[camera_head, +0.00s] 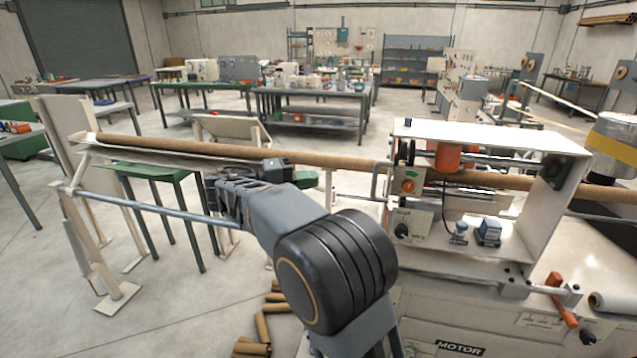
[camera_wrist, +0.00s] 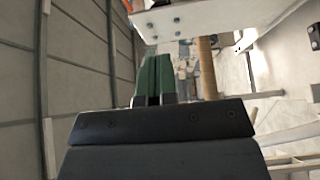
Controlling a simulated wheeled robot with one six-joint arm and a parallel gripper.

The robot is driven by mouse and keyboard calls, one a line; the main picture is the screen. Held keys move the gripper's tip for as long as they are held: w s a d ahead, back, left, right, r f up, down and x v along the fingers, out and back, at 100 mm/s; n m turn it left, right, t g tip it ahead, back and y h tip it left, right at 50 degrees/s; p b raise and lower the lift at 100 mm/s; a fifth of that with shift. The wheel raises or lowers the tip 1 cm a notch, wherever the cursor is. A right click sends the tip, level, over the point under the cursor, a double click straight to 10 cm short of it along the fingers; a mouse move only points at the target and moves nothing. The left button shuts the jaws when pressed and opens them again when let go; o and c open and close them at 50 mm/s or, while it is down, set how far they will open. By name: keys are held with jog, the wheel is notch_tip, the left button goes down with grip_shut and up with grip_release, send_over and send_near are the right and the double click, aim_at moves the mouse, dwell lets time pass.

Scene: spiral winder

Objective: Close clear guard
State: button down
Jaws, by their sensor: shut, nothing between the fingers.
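The spiral winder's white housing (camera_head: 490,140) stands at the right in the head view, with its front side open to view. I cannot make out the clear guard for certain; no distinct see-through panel stands out in either view. In the wrist view the two green fingers of my gripper (camera_wrist: 154,78) are close together and hold nothing. A white bolted plate (camera_wrist: 190,22) lies beyond the fingertips, apart from them as far as I can tell.
A long brown tube (camera_head: 310,158) runs along a rail into the housing; a brown tube also shows in the wrist view (camera_wrist: 207,68). Knobs and a control box (camera_head: 405,185) sit on the housing. Cut tubes (camera_head: 262,327) lie on the floor. A green table (camera_head: 155,171) stands behind the rail.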

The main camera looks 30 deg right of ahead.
jog(key=s+d+p, duration=0.1)
jog(key=s+d, duration=0.4)
jog(key=d, duration=0.5)
jog(key=shift+a+f, duration=0.1)
